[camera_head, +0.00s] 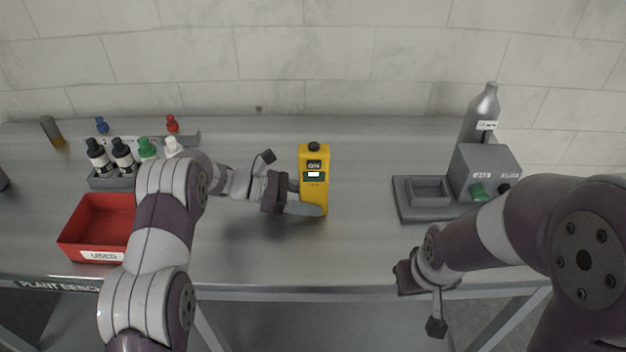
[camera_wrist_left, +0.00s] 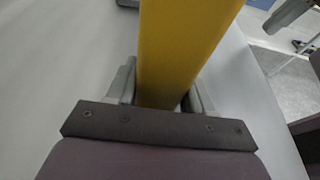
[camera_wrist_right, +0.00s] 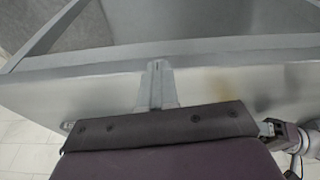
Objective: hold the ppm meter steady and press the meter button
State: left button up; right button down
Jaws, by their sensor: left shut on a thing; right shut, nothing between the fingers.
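The yellow ppm meter (camera_head: 324,198) stands upright on the bench in the head view, with a dark knob on top, a small screen and a dark label area. Its button is too small to make out clearly. My left gripper (camera_head: 307,203) is shut on the meter's lower part from the left. In the left wrist view the yellow body (camera_wrist_left: 180,50) sits between the two fingers. My right gripper (camera_head: 402,277) is at the bench's front edge, right of the meter and apart from it. In the right wrist view its fingers (camera_wrist_right: 157,75) are together and empty.
A red bin (camera_head: 72,244) marked USED and a rack of bottles (camera_head: 112,182) stand at the left. A grey machine (camera_head: 484,168) with a tray (camera_head: 409,211) and a metal bottle (camera_head: 481,108) stand at the right. The bench between meter and tray is clear.

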aim_at(314, 165)
jog(key=w+a+n+t, duration=0.1)
jog(key=w, duration=0.1)
jog(key=w+a+n+t, duration=0.1)
jog(key=w+t, duration=0.1)
jog(key=w, duration=0.1)
jog(key=w+a+n+t+y, duration=0.1)
jog(key=w, duration=0.2)
jog(key=shift+w+t, duration=0.1)
jog(key=shift+t, duration=0.2)
jog(key=w+a+r+n+t+y, duration=0.1)
jog(key=a, duration=0.1)
jog(key=w+a+r+n+t+y, duration=0.1)
jog(key=w+a+n+t, duration=0.1)
jog(key=w+a+r+n+t+y, duration=0.1)
jog(key=w+a+y, duration=0.1)
jog(key=shift+a+r+n+t, duration=0.1)
jog(key=shift+a+n+t, duration=0.2)
jog(key=s+a+r+n+t+y, duration=0.4)
jog(key=s+a+r+n+y, duration=0.1)
jog(key=a+r+y, duration=0.3)
jog(key=w+y, duration=0.1)
jog(key=w, duration=0.7)
jog(key=shift+w+d+f+n+y, duration=0.25)
jog(key=shift+w+n+y, duration=0.05)
